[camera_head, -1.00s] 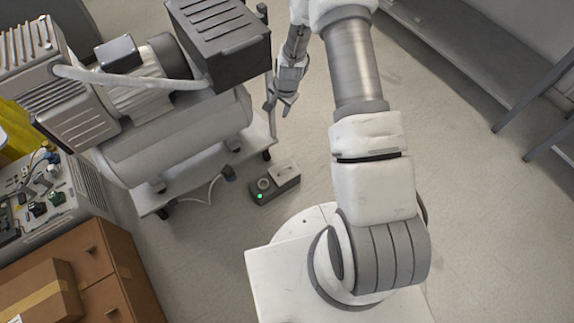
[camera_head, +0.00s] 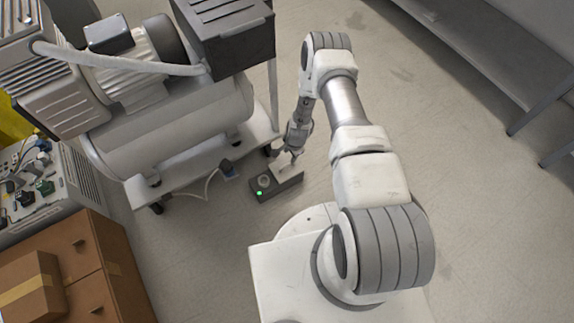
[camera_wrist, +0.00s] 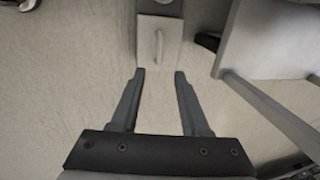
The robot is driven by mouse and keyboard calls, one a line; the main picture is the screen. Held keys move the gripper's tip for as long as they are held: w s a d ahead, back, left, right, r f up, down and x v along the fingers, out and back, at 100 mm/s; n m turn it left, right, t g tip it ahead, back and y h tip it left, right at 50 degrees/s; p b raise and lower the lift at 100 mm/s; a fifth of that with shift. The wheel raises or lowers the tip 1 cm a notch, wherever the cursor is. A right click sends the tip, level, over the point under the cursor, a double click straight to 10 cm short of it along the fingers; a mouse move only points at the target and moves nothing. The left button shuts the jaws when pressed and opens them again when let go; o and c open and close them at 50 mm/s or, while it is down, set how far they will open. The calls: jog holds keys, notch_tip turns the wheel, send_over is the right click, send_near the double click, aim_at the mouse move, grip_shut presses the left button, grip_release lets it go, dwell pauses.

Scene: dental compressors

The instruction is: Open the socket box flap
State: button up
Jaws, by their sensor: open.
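The socket box (camera_head: 277,187) is a small dark grey box on the floor, with a green light and a round socket at its left end in the head view. Its pale flap (camera_wrist: 159,38) carries a thin raised handle (camera_wrist: 159,46) and appears closed. My gripper (camera_head: 291,160) is over the flap end of the box in the head view and partly hides it. In the wrist view my gripper (camera_wrist: 160,74) is open and empty. The flap lies ahead of the gap between the fingers, and the handle is beyond the fingertips.
A compressor (camera_head: 175,125) on a wheeled cart stands just left of the box, its cart edge and caster close to my gripper. A plug and cable (camera_head: 215,178) lie beside it. Cardboard boxes (camera_head: 65,270) are lower left. Clear floor (camera_head: 460,190) lies to the right.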

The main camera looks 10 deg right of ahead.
aim_at(286, 165)
jog(key=f+b, duration=0.1)
jog(key=f, duration=0.3)
jog(key=w+f+b, duration=0.1)
jog(key=f+b, duration=0.1)
jog(key=f, duration=0.1)
jog(key=w+f+b, duration=0.1)
jog(key=f, duration=0.3)
jog(key=shift+w+a+f+b, duration=0.1)
jog(key=shift+a+f+b, duration=0.2)
jog(key=shift+a+b, duration=0.05)
jog(key=shift+c, duration=0.2)
grip_shut()
dwell(0.6)
